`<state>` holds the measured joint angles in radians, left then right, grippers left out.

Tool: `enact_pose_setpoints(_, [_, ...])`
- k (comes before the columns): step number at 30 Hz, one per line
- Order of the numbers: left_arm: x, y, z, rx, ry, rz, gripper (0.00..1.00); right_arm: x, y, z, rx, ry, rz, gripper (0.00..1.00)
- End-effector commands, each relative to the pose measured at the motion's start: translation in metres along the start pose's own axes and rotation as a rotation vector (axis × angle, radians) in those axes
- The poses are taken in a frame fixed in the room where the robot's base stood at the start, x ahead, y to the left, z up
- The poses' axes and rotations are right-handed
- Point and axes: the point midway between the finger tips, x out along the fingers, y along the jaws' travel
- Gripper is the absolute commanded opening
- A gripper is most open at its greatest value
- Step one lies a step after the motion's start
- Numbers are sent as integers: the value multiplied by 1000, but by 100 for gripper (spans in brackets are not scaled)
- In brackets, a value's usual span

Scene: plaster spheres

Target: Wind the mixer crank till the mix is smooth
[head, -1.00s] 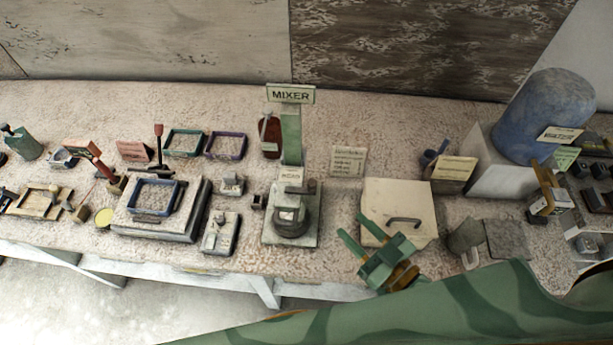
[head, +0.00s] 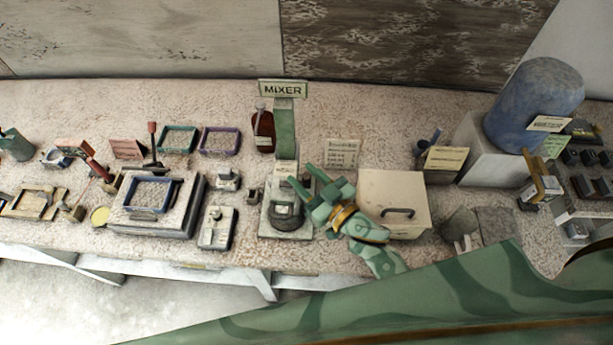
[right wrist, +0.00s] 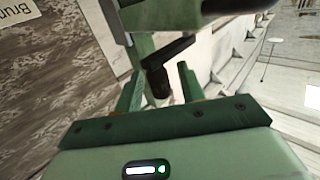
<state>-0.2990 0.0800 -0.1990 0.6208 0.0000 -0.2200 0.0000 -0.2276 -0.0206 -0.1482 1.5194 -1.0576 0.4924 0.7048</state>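The mixer (head: 285,128) is a green post with a MIXER sign on top. Its dark bowl (head: 286,216) sits at the foot of the post on a pale base. My right gripper (head: 302,175) is just right of the post, above the bowl, its fingers pointing at the mixer. In the right wrist view, the dark crank (right wrist: 168,52) hangs between the open fingers of my right gripper (right wrist: 158,82), with gaps on both sides. The gripper hides the crank in the head view. The mix inside the bowl cannot be made out. My left gripper is not in view.
A cream box (head: 393,190) with a dark handle stands close right of the mixer, beneath my right wrist. A brown bottle (head: 263,132) stands behind left. A blue water barrel (head: 533,105) is at the right. A blue-framed block (head: 155,200) is at the left.

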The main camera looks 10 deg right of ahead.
Motion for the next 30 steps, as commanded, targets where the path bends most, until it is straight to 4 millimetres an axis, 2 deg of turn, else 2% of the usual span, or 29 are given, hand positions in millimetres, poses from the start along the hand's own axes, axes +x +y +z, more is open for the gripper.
enact_pose_setpoints(1, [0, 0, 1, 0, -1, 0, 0, 0, 0, 0, 0, 0, 0, 34])
enact_pose_setpoints(3, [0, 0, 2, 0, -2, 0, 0, 0, 0, 0, 0, 0, 0, 14])
enact_pose_setpoints(5, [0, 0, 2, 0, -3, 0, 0, 0, 0, 0, 0, 0, 0, 0])
enact_pose_setpoints(17, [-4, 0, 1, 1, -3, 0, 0, 2, 3, -1, -5, 0, -52, 0])
enact_pose_setpoints(25, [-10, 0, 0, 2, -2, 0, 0, 10, 11, -1, -9, -2, -227, 0])
enact_pose_setpoints(30, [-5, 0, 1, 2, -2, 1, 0, 18, 15, 1, -8, -3, -384, 0])
